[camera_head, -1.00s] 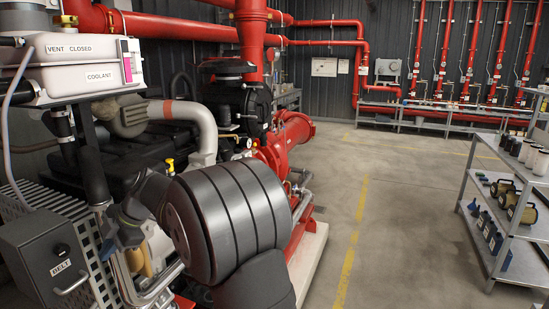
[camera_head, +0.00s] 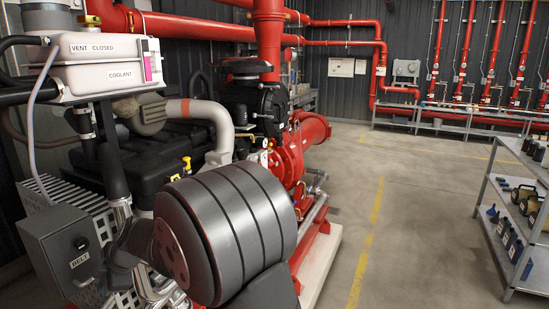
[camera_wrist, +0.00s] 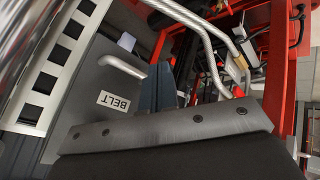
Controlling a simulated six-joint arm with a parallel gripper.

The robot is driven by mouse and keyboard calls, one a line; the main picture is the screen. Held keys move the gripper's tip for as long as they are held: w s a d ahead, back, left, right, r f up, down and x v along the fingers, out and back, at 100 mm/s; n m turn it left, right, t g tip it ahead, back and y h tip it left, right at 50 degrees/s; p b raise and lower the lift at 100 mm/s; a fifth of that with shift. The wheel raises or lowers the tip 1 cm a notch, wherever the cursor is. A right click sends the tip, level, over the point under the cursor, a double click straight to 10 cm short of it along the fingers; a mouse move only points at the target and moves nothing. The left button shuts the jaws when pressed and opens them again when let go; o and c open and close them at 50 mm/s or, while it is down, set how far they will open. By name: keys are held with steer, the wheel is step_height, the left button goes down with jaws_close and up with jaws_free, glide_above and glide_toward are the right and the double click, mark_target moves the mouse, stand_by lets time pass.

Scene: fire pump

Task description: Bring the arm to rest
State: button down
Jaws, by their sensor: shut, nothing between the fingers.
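My arm shows in the head view as a large grey ribbed cylinder (camera_head: 240,228) at the lower middle, in front of the red and black pump engine. The wrist end lies to its left, beside the grey box labelled BELT (camera_head: 62,258), and is partly hidden by the cylinder. In the wrist view, the dark bolted edge of my gripper (camera_wrist: 165,128) fills the bottom. My gripper is shut and empty; its fingertips are not clearly visible. The BELT box (camera_wrist: 88,112) with its pale handle is close in front of it, and I cannot tell whether they touch.
A white coolant tank (camera_head: 105,68) stands above the engine at upper left. Red pipes (camera_head: 270,40) rise behind. A metal shelf (camera_head: 505,235) with bottles and tools is at the right. The floor (camera_head: 420,190) between the engine and the shelf is clear.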

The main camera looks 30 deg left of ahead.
steer(key=s+d+m+t, duration=0.2)
steer(key=s+m+t, duration=0.2)
steer(key=s+m, duration=0.2)
steer(key=shift+s+m+t, duration=0.25)
steer(key=shift+m+t, duration=0.05)
steer(key=shift+m, duration=0.1)
stand_by(0.9)
steer(key=shift+s+a+m+t+h, duration=0.2)
steer(key=shift+s+m+t+h, duration=0.1)
steer(key=shift+s+m+t, duration=0.8)
steer(key=shift+s+m, duration=0.2)
steer(key=shift+m, duration=0.1)
steer(key=c, duration=2.2)
jaws_free()
